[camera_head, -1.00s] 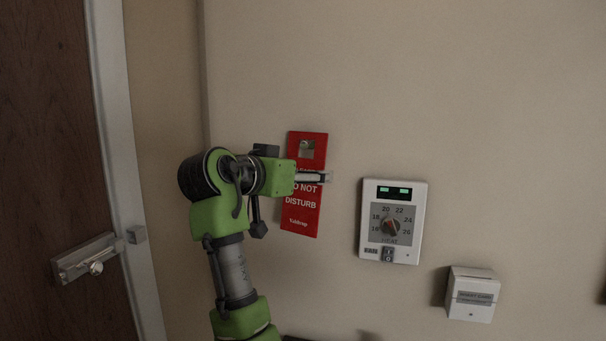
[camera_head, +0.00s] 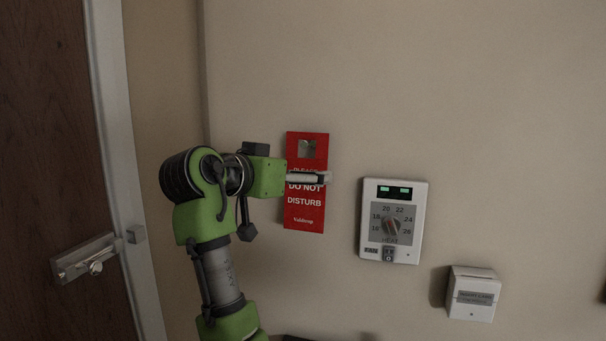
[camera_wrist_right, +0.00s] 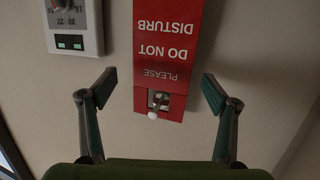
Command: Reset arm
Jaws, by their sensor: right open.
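The right gripper (camera_head: 326,178) is in front of the upper part of a red "Please Do Not Disturb" sign (camera_head: 304,216) on the wall. In the right wrist view, the gripper (camera_wrist_right: 159,90) is open and empty, with its fingers spread on either side of the sign (camera_wrist_right: 166,60), which appears upside down. A small white-tipped peg (camera_wrist_right: 152,115) shows at the sign's square hole, and the sign hangs there nearly upright. The gripper covers part of the sign's text in the head view. The left gripper is not in view.
A white thermostat (camera_head: 412,222) is on the wall right of the sign, and a white card holder (camera_head: 473,296) is lower right. A dark wooden door (camera_head: 45,150) with a metal latch (camera_head: 88,260) stands at left. The upper right wall is bare.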

